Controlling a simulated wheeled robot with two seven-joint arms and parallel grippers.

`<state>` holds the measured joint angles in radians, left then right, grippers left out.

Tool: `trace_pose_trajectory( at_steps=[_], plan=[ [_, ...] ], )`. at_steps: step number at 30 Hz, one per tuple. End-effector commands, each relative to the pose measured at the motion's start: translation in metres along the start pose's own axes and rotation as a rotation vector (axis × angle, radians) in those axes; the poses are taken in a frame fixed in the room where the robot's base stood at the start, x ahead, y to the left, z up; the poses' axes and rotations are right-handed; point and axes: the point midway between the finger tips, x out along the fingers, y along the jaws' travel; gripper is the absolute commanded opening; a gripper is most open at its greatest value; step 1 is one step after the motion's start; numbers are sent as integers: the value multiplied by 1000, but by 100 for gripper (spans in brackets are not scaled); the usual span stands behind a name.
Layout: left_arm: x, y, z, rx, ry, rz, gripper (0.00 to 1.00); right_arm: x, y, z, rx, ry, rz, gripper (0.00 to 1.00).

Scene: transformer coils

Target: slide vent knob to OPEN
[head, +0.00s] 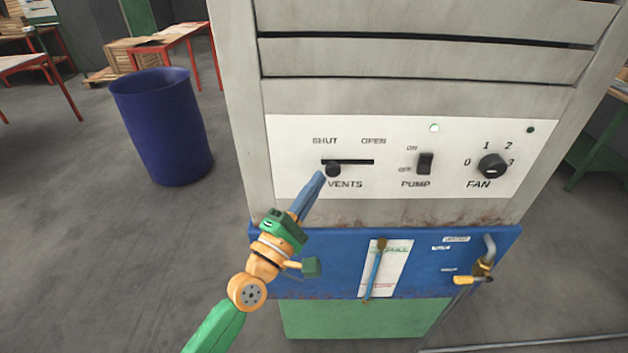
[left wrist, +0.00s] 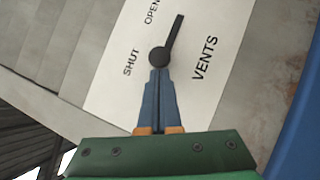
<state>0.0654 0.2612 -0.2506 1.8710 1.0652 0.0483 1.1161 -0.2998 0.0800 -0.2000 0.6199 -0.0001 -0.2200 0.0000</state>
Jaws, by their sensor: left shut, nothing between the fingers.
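The black vent knob (head: 333,170) sits at the left, SHUT end of its dark horizontal slot (head: 355,162) on the white control panel (head: 300,130). The slot runs right toward the OPEN label. My left gripper (head: 319,176) is shut and empty, its blue fingertips at the lower left of the knob. In the left wrist view the round knob (left wrist: 160,57) stands right at the tips of the closed fingers (left wrist: 158,72); I cannot tell if they touch. The slot (left wrist: 175,33) runs up from the knob there. My right gripper is not in view.
Right of the slot are the pump switch (head: 425,163) and the fan dial (head: 492,166). Below, a blue ledge (head: 335,250) carries a brush (head: 375,268) and a brass valve (head: 482,268). A blue bin (head: 165,130) stands on the floor at left.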

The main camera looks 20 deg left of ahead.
Motion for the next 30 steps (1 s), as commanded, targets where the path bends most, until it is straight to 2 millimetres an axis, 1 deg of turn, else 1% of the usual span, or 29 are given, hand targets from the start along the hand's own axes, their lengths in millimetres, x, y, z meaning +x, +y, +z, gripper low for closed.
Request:
trace_pose_trajectory(
  at_steps=[6, 8, 12, 15, 18, 21, 30],
  plan=[
    [0, -1, 0, 0, 0, 0, 0, 0, 0, 0, 0, 0, 0, 0],
    [3, -2, 4, -3, 1, 0, 0, -1, 0, 0, 0, 0, 0, 0],
    [17, -14, 25, -6, 1, 0, 0, -7, 0, -1, 0, 0, -1, 0],
    [26, -22, 38, -5, 1, 2, 0, -7, 0, -1, 1, 0, -1, 0],
    [31, -28, 47, -3, 0, 0, 0, -7, 0, -1, 0, 0, -1, 0],
    [32, -29, 50, 0, -1, 0, 0, -7, 0, -1, 1, 0, -1, 0],
    [32, -30, 49, 0, 0, 0, 0, -6, 0, 0, 0, 0, -1, 0]
  ],
)
